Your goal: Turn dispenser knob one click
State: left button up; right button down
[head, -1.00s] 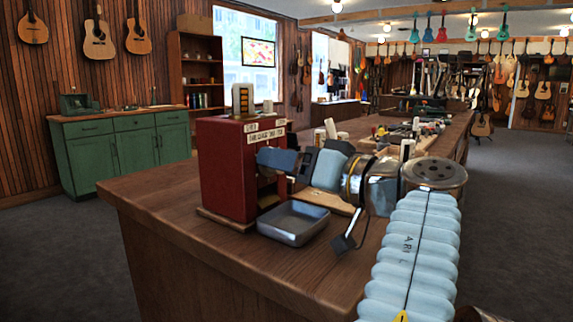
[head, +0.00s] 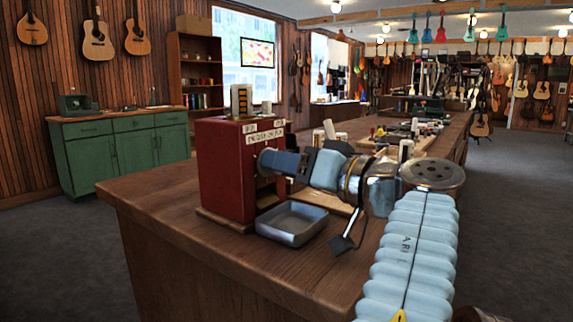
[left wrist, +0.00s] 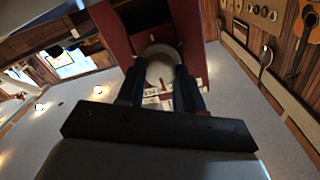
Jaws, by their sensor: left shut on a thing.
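The dispenser is a red upright box (head: 222,170) with white lettered labels on its upper front, standing on the wooden counter. My left gripper (head: 275,162) is at its front, fingers pointing at the box. In the left wrist view the two dark blue fingers sit on either side of a pale round knob (left wrist: 160,72) on the red front (left wrist: 120,35). The fingers are shut on the knob, which they partly cover. In the head view the knob is mostly hidden by the fingers. My right gripper is not in view.
A grey metal tray (head: 292,222) lies on the counter (head: 190,235) below my left gripper. A wooden board and several small tools and jars lie farther back along the counter. A green cabinet (head: 125,148) stands at the back left. The counter's front left part is clear.

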pick_arm(q)
jog(key=shift+w+a, duration=0.1)
jog(key=shift+a, duration=0.05)
jog(key=shift+w+m+g+p, duration=0.1)
jog(key=shift+m+g+p, duration=0.3)
jog(key=shift+m+p, duration=3.2)
jog(key=m+b, duration=0.4)
jog(key=shift+a, duration=0.1)
jog(key=o, duration=0.8)
jog(key=shift+c, duration=0.2)
jog(key=shift+o, duration=1.4)
jog(key=shift+a, duration=0.1)
